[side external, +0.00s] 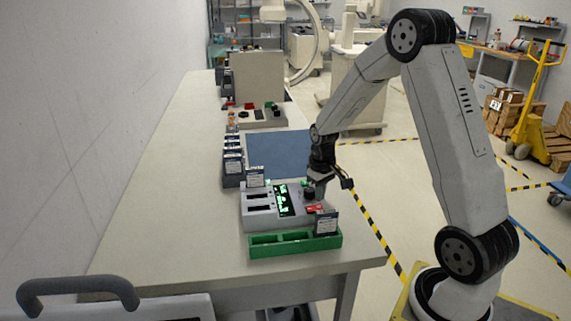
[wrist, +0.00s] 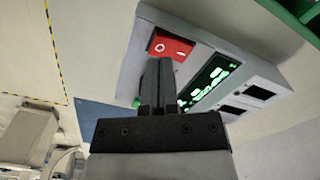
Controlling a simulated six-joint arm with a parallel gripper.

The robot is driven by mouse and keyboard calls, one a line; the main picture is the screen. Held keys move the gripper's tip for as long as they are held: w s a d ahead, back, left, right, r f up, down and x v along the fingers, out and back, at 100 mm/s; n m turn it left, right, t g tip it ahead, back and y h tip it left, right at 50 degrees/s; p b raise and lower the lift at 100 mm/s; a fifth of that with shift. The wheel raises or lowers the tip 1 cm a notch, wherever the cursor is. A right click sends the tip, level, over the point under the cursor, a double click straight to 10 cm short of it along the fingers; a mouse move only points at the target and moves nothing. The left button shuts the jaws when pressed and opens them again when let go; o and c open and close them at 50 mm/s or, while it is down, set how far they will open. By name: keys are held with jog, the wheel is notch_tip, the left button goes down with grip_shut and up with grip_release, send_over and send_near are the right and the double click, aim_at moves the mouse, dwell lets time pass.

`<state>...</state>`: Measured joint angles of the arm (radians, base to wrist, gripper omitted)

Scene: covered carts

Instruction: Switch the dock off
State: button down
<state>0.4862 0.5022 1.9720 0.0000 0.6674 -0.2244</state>
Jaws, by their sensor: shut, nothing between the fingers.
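The dock (side external: 259,222) is a light grey box on the table, with a lit green display (side external: 283,200), dark slots and a black knob (side external: 309,194). Its red rocker switch (side external: 314,208) is at the near right corner. In the wrist view the red switch (wrist: 171,46) shows O and I marks, just beyond my fingertips; I cannot tell which side is pressed. A green light (wrist: 136,102) glows on the dock. My gripper (side external: 319,181) is shut and empty, pointing down close over the dock's right side. It shows in the wrist view (wrist: 158,88), partly hiding the knob.
A blue mat (side external: 278,152) lies behind. Another grey device (side external: 262,122) stands farther back. The table's left side is clear.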

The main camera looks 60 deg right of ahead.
aim_at(319, 207)
jog(key=shift+f, duration=1.2)
dwell(1.2)
jog(key=shift+r, duration=3.5)
jog(key=shift+a, duration=0.1)
jog(key=s+a+n+t, duration=0.1)
jog(key=s+a, duration=0.3)
jog(key=a, duration=0.5)
jog(key=s+a+n+t, duration=0.1)
jog(key=s+a, duration=0.3)
jog(key=a, duration=0.6)
jog(key=shift+s+f+n+t, duration=0.2)
jog(key=shift+f+n+t, duration=0.1)
jog(key=shift+f+n, duration=0.15)
